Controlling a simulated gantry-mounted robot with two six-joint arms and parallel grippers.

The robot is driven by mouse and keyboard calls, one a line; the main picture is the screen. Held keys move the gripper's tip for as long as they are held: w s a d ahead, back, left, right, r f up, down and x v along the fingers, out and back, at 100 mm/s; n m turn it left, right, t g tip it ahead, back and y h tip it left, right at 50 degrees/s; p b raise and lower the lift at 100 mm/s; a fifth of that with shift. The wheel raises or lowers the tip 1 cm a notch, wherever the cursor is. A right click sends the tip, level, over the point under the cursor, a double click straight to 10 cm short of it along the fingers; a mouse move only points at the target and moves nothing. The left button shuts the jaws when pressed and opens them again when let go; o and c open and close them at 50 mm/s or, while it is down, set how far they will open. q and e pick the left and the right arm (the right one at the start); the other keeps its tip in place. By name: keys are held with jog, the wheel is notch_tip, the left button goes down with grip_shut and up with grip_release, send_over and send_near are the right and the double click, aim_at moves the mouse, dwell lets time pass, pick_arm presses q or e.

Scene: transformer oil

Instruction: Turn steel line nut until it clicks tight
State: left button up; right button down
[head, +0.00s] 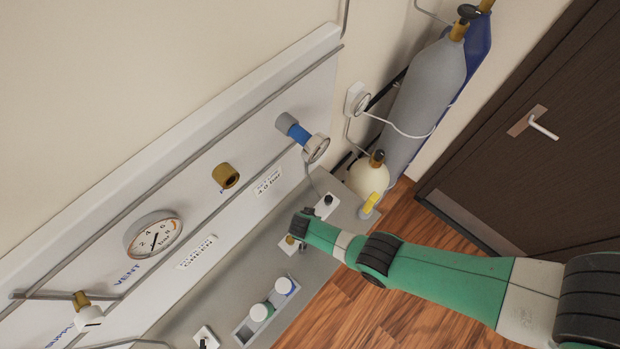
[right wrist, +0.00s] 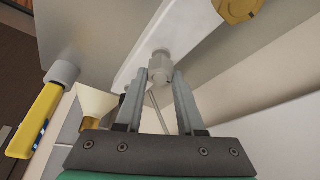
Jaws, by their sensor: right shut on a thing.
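The steel line nut (right wrist: 160,68) is a grey hexagonal fitting on a pale strip, seen in the right wrist view with a thin line running down from it. My right gripper (right wrist: 161,76) has its two grey fingers on either side of the nut and is shut on it. In the head view my right gripper (head: 298,226) is at the grey bench by the wall panel, and the nut is hidden there. My left gripper is not in view.
A brass hexagonal fitting (right wrist: 240,8) and a yellow handle (right wrist: 35,120) flank the nut in the right wrist view. The wall panel holds a round gauge (head: 154,236) and a brass fitting (head: 226,176). A small tray (head: 240,329) with white-capped containers lies on the bench. Gas cylinders (head: 425,95) stand behind.

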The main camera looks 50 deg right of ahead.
dwell(0.4)
jog(key=c, duration=0.5)
grip_release()
jog(key=shift+r, duration=0.15)
